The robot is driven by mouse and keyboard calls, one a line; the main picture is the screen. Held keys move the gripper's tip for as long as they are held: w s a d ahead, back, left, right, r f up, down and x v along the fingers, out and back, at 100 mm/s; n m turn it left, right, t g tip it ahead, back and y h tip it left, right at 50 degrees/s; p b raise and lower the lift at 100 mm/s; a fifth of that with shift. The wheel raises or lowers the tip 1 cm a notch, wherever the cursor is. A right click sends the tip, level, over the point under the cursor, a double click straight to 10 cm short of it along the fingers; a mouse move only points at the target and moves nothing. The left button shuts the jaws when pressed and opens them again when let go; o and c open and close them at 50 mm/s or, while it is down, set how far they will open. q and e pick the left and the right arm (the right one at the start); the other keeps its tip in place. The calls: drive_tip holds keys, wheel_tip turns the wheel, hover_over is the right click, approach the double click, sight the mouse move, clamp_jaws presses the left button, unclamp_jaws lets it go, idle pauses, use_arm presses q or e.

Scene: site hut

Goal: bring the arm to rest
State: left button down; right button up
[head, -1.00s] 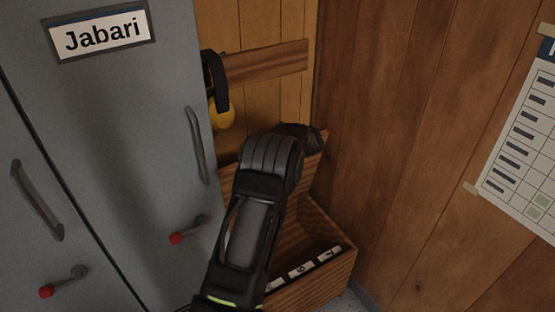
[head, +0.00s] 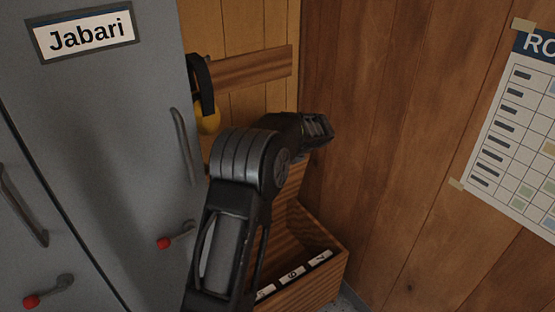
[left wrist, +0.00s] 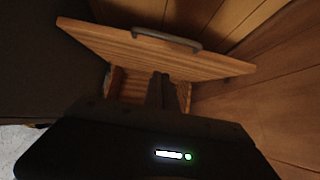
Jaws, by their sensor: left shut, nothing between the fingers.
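My left arm rises from the bottom of the head view and bends to the right at its thick ribbed joint. Its gripper (head: 319,129) is at the right end, above the wooden chest and close to the plank wall in the picture. In the left wrist view the dark fingers (left wrist: 162,90) are together, with nothing seen between them. They point toward the chest's opening, below the edge of its raised lid (left wrist: 150,50). Whether they touch anything is not clear. My right gripper is in neither view.
A wooden chest (head: 322,282) with numbered labels stands open in the corner. A grey locker (head: 100,130) marked "Jabari" is at left, with handles and red-knobbed levers. A yellow item (head: 208,122) hangs by a rail (head: 255,66). A chart (head: 520,130) is on the right wall.

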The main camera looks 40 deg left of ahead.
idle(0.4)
use_arm(q)
drive_tip(key=w+d+f+n+t+h, duration=0.2)
drive_tip(key=w+d+f+n+h, duration=0.15)
drive_tip(key=d+f+n, duration=0.5)
drive_tip(key=s+d+f+n+h, duration=0.25)
drive_tip(key=d+f, duration=0.35)
drive_tip(key=d, duration=0.3)
drive_tip(key=s+d+f+n+h, duration=0.2)
drive_tip(key=s+d+f+h, duration=0.15)
drive_tip(key=d+f, duration=0.4)
drive_tip(key=s+d+f+n+g+h, duration=0.1)
drive_tip(key=s+d+f+n, duration=0.2)
drive_tip(key=s+d, duration=0.4)
drive_tip(key=s+d+f+n+g, duration=0.1)
drive_tip(key=s+d, duration=0.5)
drive_tip(key=s, duration=0.7)
drive_tip(key=s+d+f+n+g+h, duration=0.1)
drive_tip(key=s+d+f+n, duration=0.3)
drive_tip(key=s, duration=0.7)
drive_tip(key=d+n, duration=0.2)
drive_tip(key=d, duration=0.1)
drive_tip(key=shift+d+f+g+h, duration=0.3)
drive_tip(key=shift+f+g+h, duration=0.05)
drive_tip(key=shift+g, duration=0.05)
drive_tip(key=shift+a, duration=0.1)
